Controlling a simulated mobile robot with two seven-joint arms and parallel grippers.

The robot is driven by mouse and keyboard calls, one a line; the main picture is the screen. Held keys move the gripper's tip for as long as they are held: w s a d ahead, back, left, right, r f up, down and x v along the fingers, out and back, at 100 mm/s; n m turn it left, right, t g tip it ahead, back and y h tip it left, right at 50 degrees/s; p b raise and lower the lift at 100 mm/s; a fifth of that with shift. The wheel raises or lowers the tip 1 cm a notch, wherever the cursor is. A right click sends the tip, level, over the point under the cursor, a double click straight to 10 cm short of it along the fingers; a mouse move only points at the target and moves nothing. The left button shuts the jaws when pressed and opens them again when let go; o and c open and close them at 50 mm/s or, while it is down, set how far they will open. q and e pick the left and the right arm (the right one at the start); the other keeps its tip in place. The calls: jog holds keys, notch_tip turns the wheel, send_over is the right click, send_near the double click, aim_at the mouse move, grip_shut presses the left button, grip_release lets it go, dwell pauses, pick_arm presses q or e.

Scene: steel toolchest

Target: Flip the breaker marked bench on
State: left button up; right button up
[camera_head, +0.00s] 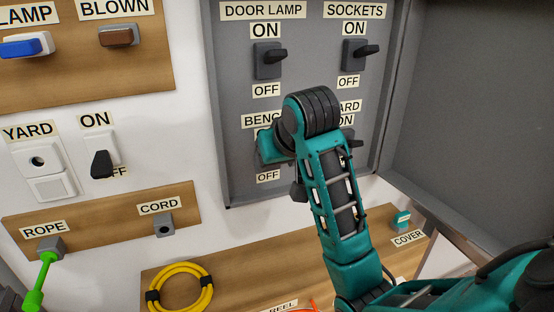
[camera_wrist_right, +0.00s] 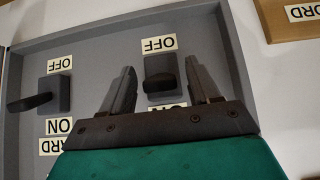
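The bench breaker is mostly hidden behind my right wrist in the head view, where its BENCH label (camera_head: 258,121) and OFF label (camera_head: 268,175) show. In the right wrist view, which is upside down, the bench breaker (camera_wrist_right: 164,73) is dark, with OFF above it and a partly covered ON below. My right gripper (camera_wrist_right: 160,69) is open, with one finger on each side of the breaker in the picture. I cannot tell whether a finger touches its lever, or which way the lever is set.
The door lamp breaker (camera_head: 268,60) and sockets breaker (camera_head: 355,53) sit above on the grey panel. The yard breaker (camera_wrist_right: 52,93) is beside bench. The open cabinet door (camera_head: 475,110) stands at right. Wall switches and a yellow cord coil (camera_head: 180,287) are lower left.

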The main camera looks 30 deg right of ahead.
jog(key=shift+r, duration=0.2)
jog(key=shift+s+r, duration=0.15)
jog(key=shift+r, duration=0.45)
jog(key=shift+s+r, duration=0.25)
jog(key=shift+s, duration=0.05)
jog(key=v, duration=1)
jog(key=shift+s+a, duration=0.15)
jog(key=shift+s, duration=0.35)
